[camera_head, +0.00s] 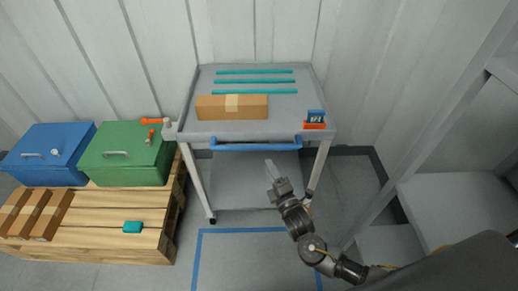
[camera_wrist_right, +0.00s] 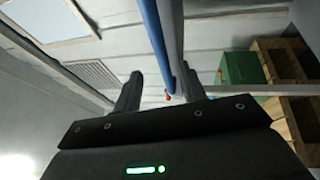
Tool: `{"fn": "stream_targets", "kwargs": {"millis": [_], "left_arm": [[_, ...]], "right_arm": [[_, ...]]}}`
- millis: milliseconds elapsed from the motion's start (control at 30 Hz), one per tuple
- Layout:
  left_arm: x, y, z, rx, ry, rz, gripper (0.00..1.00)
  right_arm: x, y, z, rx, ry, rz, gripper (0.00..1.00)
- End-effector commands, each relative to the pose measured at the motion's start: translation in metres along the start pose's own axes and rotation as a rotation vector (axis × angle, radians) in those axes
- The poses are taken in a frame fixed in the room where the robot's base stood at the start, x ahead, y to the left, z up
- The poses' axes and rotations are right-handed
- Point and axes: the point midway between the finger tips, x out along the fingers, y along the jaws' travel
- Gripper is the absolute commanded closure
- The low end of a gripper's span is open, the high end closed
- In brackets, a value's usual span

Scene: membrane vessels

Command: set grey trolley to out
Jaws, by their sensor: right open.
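The grey trolley (camera_head: 190,100) stands against the back wall in the head view, with a blue handle bar (camera_head: 255,147) along its front edge. My right gripper (camera_head: 270,164) is in front of the trolley, just below the handle in the picture. It is open and empty. In the right wrist view, the blue bar (camera_wrist_right: 152,35) runs up between the two fingers (camera_wrist_right: 161,75) in the picture; I cannot tell whether it lies between them in depth. No contact with the bar shows. My left gripper is not in view.
Blue tape (camera_head: 240,230) outlines floor in front of the trolley. A wooden pallet (camera_head: 100,210) with blue (camera_head: 50,155) and green (camera_head: 125,155) boxes stands left. A grey frame (camera_head: 400,150) stands right. A cardboard box (camera_head: 210,107) and teal rods (camera_head: 255,81) lie on the trolley.

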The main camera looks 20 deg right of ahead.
Motion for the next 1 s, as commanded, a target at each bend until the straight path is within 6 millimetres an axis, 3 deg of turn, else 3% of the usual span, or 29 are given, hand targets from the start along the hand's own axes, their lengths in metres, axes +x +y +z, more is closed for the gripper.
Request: {"fn": "stream_targets", "kwargs": {"millis": [300,500,933,1000], "left_arm": [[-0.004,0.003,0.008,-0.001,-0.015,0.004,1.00],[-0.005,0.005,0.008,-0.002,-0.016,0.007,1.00],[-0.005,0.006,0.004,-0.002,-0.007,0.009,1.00],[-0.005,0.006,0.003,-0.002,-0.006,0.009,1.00]], "right_arm": [[0.060,0.001,0.001,0.000,-0.001,0.001,0.59],[0.086,0.000,0.000,0.001,-0.001,-0.001,0.59],[0.096,-0.001,0.000,0.002,0.000,-0.002,0.59],[0.096,-0.001,0.000,0.002,0.000,-0.002,0.66]]}}
